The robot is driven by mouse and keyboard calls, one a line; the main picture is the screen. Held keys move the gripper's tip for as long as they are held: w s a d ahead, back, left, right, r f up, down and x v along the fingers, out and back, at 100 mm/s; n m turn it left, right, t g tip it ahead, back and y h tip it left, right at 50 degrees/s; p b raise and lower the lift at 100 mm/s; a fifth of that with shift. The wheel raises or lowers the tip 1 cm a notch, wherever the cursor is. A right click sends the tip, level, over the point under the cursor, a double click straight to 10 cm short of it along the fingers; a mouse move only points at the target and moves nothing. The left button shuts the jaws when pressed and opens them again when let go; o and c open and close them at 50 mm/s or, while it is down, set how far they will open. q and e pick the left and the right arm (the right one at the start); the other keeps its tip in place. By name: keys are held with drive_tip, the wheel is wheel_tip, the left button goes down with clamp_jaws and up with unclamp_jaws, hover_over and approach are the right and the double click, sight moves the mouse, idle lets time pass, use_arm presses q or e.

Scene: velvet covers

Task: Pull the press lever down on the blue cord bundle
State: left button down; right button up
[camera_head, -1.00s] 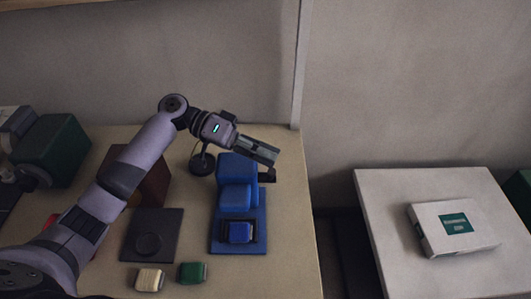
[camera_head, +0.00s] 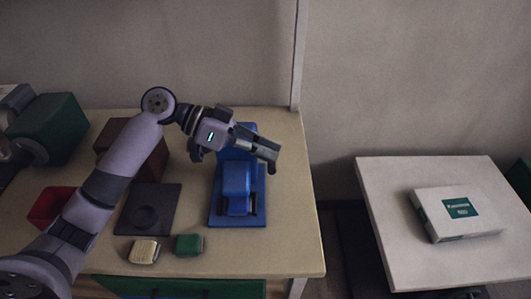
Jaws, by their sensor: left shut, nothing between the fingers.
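The blue press (camera_head: 236,178) stands on its blue base plate on the table. The blue cord bundle (camera_head: 238,207) lies under the press head, which covers part of it; I cannot tell whether they touch. The press lever is mostly hidden, with a dark end (camera_head: 271,168) at the right of the press, just below my fingertips. My left gripper (camera_head: 274,154) is shut and empty, reaching across the top of the press to its right side. I cannot tell whether it touches the lever. My right gripper is out of view.
A cream bundle (camera_head: 143,252) and a green bundle (camera_head: 189,245) lie at the table's front. A black plate (camera_head: 166,206), brown box (camera_head: 122,136), red container (camera_head: 45,207) and green block (camera_head: 52,127) are further left. A white box (camera_head: 457,213) lies on the right table.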

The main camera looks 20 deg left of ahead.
use_arm(q)
drive_tip(key=shift+s+d+f+m+t+y+b, duration=0.15)
drive_tip(key=shift+s+f+m+t+b, duration=0.1)
drive_tip(key=shift+s+f+m+b, duration=0.25)
drive_tip(key=shift+s+f+m+t+y+b, duration=0.15)
drive_tip(key=shift+f+m+t+b, duration=0.1)
drive_tip(key=shift+f, duration=0.3)
drive_tip(key=shift+s+d+f+b, duration=0.1)
drive_tip(key=shift+s+f+b, duration=0.2)
drive_tip(key=shift+f, duration=0.1)
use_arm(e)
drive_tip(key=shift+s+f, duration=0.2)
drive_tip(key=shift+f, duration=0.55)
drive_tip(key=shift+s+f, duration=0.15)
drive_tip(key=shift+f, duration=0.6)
use_arm(q)
drive_tip(key=shift+f, duration=0.1)
